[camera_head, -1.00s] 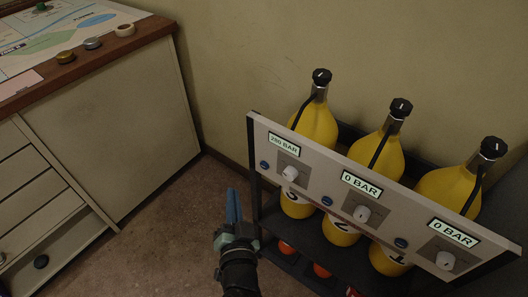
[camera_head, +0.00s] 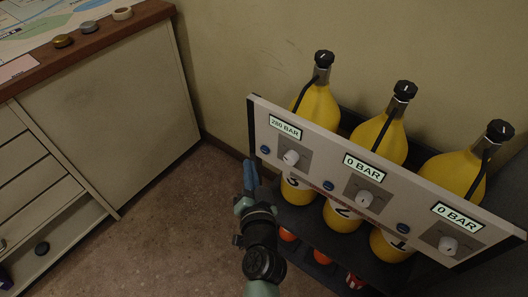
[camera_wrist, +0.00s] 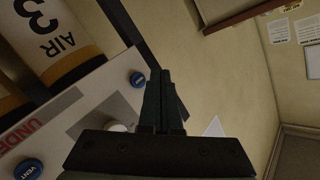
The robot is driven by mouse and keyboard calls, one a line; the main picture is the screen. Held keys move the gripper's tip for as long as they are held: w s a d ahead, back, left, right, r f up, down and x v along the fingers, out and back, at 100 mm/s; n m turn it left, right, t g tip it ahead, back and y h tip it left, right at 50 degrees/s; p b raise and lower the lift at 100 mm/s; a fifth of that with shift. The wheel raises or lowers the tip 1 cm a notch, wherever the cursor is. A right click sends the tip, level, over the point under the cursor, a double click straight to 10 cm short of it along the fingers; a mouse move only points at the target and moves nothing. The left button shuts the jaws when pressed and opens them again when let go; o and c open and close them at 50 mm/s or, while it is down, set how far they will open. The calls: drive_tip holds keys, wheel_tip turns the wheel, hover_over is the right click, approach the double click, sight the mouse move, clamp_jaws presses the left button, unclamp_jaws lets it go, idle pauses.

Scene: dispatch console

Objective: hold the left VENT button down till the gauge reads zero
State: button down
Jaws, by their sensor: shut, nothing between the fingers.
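The left VENT button (camera_head: 265,149) is a small blue round cap at the left end of the pale panel (camera_head: 330,172). It also shows in the wrist view (camera_wrist: 137,79), just left of my fingertips. The left gauge (camera_head: 285,127) above it appears to read 240 BAR, in small print. My gripper (camera_head: 250,165) is shut and empty, its blue-looking fingers just below and left of that button. In the wrist view the dark fingers (camera_wrist: 160,85) lie beside the button, and I cannot see contact. A white knob (camera_head: 291,158) sits right of the button.
Two other gauges (camera_head: 364,167) (camera_head: 457,217) read 0 BAR, with blue buttons (camera_head: 328,186) (camera_head: 403,228) beside them. Yellow cylinders (camera_head: 318,106) stand behind the panel in a black rack. A wood-topped cabinet (camera_head: 120,120) is at the left; floor between is clear.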

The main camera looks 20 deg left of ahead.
sight(260, 148)
drive_tip(key=shift+w+d+b, duration=0.25)
drive_tip(key=shift+w, duration=0.4)
drive_tip(key=shift+w+d+b, duration=0.2)
drive_tip(key=shift+w+b, duration=0.05)
drive_tip(key=shift+w, duration=0.35)
drive_tip(key=shift+w, duration=0.1)
idle(1.1)
drive_tip(key=shift+w+d+b, duration=0.15)
drive_tip(key=shift+w+b, duration=0.15)
drive_tip(key=shift+w+d+b, duration=0.2)
drive_tip(key=shift+w+b, duration=0.1)
drive_tip(key=shift+w, duration=0.1)
idle(1.5)
drive_tip(key=shift+s+a+p, duration=0.3)
drive_tip(key=shift+s, duration=0.5)
drive_tip(key=s, duration=0.1)
drive_tip(key=s+a+p, duration=0.1)
drive_tip(key=s, duration=0.2)
drive_tip(key=shift+s+a+p, duration=0.35)
drive_tip(key=shift+a+p, duration=0.05)
